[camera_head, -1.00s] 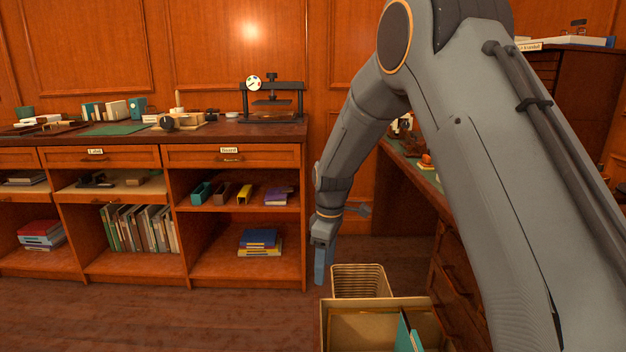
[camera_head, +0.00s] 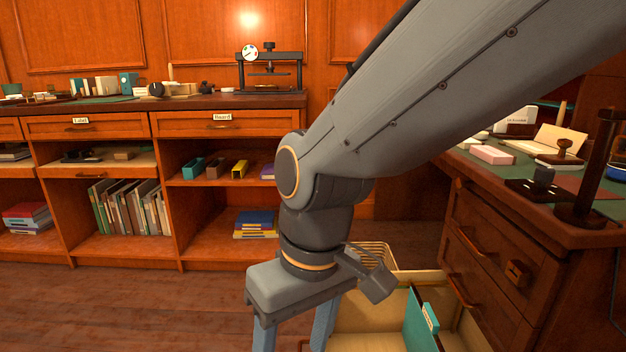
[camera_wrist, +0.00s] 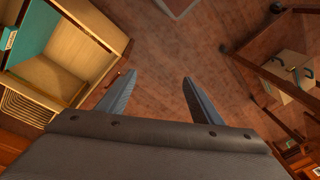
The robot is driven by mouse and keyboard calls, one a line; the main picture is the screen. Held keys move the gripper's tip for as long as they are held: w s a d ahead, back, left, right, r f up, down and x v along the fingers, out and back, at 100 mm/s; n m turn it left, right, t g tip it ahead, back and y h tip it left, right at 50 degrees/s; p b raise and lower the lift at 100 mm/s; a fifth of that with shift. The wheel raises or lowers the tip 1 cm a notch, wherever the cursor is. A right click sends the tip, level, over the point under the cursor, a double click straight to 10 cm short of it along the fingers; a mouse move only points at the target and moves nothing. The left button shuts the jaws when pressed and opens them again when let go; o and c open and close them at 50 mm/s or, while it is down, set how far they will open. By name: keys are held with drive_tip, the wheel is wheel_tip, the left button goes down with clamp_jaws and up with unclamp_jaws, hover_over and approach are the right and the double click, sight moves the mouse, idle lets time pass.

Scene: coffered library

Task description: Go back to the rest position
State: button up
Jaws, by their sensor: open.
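My gripper (camera_head: 300,335) points down in front of the low shelving in the head view, just left of an open wooden box. Its lower end runs out of the bottom of that view. In the wrist view my gripper (camera_wrist: 158,88) has its two fingers spread apart with nothing between them, above the wooden floor (camera_wrist: 165,60).
A desk (camera_head: 530,250) with stamps stands at right. Shelving with a counter (camera_head: 60,110) and a press (camera_head: 270,70) lines the back wall. Floor at left is clear.

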drive_tip(key=s+d+f+b, duration=0.1)
drive_tip(key=s+f+b, duration=0.1)
drive_tip(key=s, duration=0.2)
drive_tip(key=d+r+m+p, duration=0.2)
drive_tip(key=d+r+p, duration=0.5)
drive_tip(key=p, duration=0.6)
drive_tip(key=d+r+m+h+p, duration=0.1)
drive_tip(key=d+r+m+p, duration=0.2)
drive_tip(key=d+r+p, duration=0.4)
drive_tip(key=d+r+m+p, duration=0.2)
drive_tip(key=d+r+p, duration=0.4)
drive_tip(key=r+p, duration=0.9)
drive_tip(key=p, duration=0.3)
drive_tip(key=shift+w+d+h+p, duration=0.15)
drive_tip(key=shift+d+h+p, duration=0.15)
drive_tip(key=shift+d+p, duration=0.1)
drive_tip(key=shift+f, duration=0.1)
